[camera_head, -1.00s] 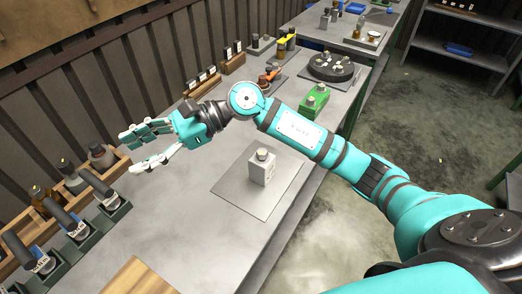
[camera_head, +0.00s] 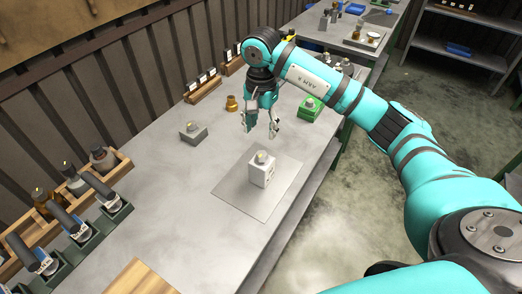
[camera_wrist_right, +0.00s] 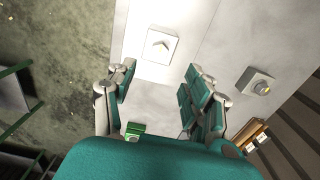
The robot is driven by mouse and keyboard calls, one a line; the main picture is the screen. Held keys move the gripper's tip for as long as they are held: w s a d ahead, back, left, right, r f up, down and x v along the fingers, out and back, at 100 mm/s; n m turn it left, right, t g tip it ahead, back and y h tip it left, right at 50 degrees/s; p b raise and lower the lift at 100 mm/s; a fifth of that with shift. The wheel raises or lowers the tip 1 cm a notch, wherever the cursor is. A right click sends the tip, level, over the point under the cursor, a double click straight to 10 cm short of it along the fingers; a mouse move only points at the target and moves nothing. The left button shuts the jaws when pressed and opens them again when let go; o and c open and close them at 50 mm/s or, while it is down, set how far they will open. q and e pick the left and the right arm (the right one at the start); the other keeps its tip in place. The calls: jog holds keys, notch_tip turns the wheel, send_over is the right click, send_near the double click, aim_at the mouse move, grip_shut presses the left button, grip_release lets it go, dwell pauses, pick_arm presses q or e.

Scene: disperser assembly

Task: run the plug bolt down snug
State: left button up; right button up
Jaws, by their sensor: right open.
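A white block (camera_head: 262,172) stands upright on a thin grey plate (camera_head: 232,194) on the bench, with a bolt (camera_head: 261,157) in its top. In the right wrist view, the block's top (camera_wrist_right: 168,34) and the bolt (camera_wrist_right: 161,44) show beyond the fingers. My right gripper (camera_head: 261,130) points down just behind the block in the head view. It is open and empty, with its fingers (camera_wrist_right: 160,98) spread apart, and does not touch the block. How far the bolt is screwed in cannot be told. My left gripper is out of view.
A grey block with a round top (camera_head: 193,133) and a brass fitting (camera_head: 231,103) stand left of my gripper. A green block (camera_head: 309,108) stands to its right. Wooden (camera_head: 120,163) and green racks (camera_head: 119,214) hold tools and bottles at left.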

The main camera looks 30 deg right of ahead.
aim_at(261, 155)
notch_tip(261, 155, down, 11)
jog(key=p, duration=0.2)
jog(key=shift+r+p, duration=0.1)
jog(key=shift+p, duration=0.2)
grip_shut()
